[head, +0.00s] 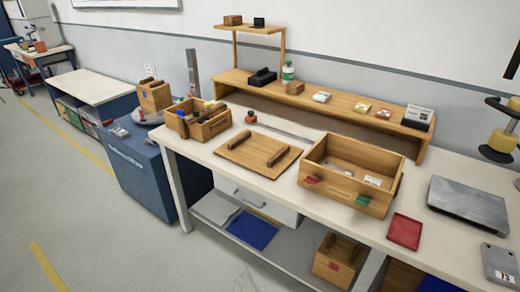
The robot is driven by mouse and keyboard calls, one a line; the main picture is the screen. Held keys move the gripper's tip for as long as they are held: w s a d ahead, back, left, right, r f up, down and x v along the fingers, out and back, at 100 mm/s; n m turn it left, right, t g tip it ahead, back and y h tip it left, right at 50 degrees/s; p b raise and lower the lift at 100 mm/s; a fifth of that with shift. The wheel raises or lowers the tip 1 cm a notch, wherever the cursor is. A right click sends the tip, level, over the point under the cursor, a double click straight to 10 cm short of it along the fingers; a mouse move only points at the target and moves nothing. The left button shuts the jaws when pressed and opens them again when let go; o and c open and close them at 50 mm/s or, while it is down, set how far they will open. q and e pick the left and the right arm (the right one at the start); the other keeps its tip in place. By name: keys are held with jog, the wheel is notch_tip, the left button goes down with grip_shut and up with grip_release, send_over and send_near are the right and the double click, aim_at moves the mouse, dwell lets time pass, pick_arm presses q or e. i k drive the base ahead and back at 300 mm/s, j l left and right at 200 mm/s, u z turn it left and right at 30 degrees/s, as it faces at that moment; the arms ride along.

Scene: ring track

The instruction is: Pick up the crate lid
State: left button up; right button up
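The crate lid (243,152) is a flat light-wood board with dark brown bar handling on top. It lies flat on the white workbench (222,120), left of the large open wooden crate (342,195). The crate is uncovered and holds a few small light items. It has a red and a green label on its front. A gap of bare bench separates lid and crate. Neither of my grippers can be made out in the head view.
A smaller wooden box (207,131) with several items stands left of the lid. A red tray (404,232) and a grey plate (469,202) lie to the right. A wooden shelf (345,102) runs behind. Open floor (120,235) lies at the left front.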

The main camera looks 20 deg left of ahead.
aim_at(265, 155)
jog(key=i, duration=0.2)
jog(key=i+u, duration=0.85)
jog(key=k+l, duration=0.05)
